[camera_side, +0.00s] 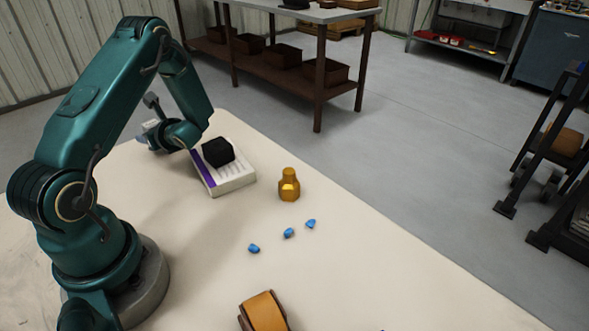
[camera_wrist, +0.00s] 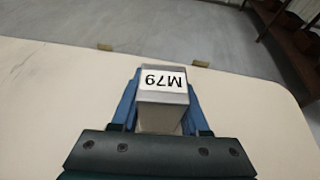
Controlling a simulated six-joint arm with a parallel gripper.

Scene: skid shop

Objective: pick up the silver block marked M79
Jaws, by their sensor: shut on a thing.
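The silver block (camera_wrist: 162,97) has a white label reading M79, upside down in the wrist view. My gripper (camera_wrist: 163,88) is shut on it, with one blue finger against each side. In the side view my gripper (camera_side: 150,137) is at the far left part of the table, left of the book, mostly hidden behind my arm. Only a small pale part there looks like the block. I cannot tell whether the block touches the table.
A white book (camera_side: 232,180) with a purple spine carries a black faceted lump (camera_side: 217,152), close right of my wrist. A brass weight (camera_side: 289,185), several small blue pieces (camera_side: 289,233) and an orange-brown roll (camera_side: 264,312) stand on the pale table (camera_side: 370,270). Open table lies between them.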

